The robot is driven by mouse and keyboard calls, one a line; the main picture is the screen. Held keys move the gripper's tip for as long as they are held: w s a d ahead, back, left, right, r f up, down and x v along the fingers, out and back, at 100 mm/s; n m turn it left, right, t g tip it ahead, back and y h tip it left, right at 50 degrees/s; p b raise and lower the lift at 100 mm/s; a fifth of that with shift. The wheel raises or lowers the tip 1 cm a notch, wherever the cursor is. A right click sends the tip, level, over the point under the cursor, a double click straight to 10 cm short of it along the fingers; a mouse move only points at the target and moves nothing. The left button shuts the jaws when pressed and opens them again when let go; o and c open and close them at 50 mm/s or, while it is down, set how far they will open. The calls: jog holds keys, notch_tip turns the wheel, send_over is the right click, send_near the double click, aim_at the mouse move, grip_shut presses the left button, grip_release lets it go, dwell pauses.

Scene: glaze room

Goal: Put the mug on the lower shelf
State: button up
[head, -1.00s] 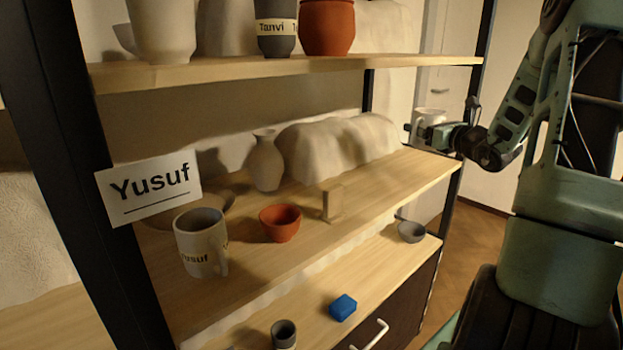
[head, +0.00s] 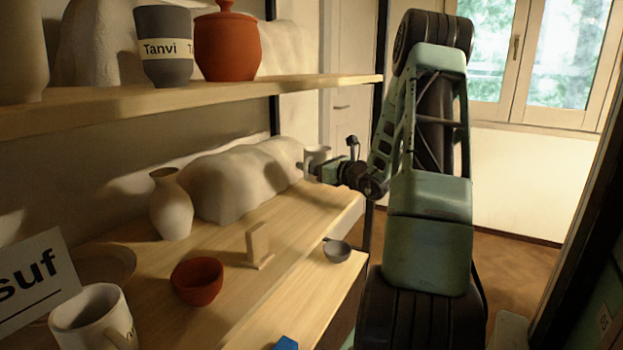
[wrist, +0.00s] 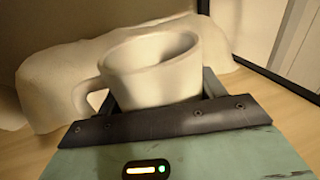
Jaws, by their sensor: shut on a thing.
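A white mug (wrist: 150,70) fills the middle of the wrist view, upright, with its handle to the left. My gripper (wrist: 160,105) is shut on it. In the head view the held mug (head: 317,156) shows small at the end of my gripper (head: 318,172), near the right end of the middle shelf (head: 225,240). I cannot tell whether the mug touches the shelf. A lower shelf surface (head: 300,290) shows below, with a small grey bowl (head: 337,250) at its right end.
Another white mug (head: 95,318), a red bowl (head: 197,280), a cream vase (head: 171,204), a small wooden stand (head: 258,245) and a draped white mass (head: 235,180) occupy the middle shelf. A blue block (head: 286,343) lies below. The upper shelf (head: 200,97) overhangs.

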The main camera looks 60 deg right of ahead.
jog(key=shift+f, duration=1.85)
jog(key=shift+f, duration=0.15)
jog(key=o, duration=1.1)
jog(key=shift+o, duration=0.2)
jog(key=shift+s+r, duration=0.15)
jog(key=shift+r, duration=0.05)
jog(key=s, duration=0.4)
jog(key=s+a, duration=0.1)
jog(key=s, duration=0.2)
jog(key=s+a+b, duration=0.1)
jog(key=s, duration=0.3)
jog(key=shift+s, duration=0.3)
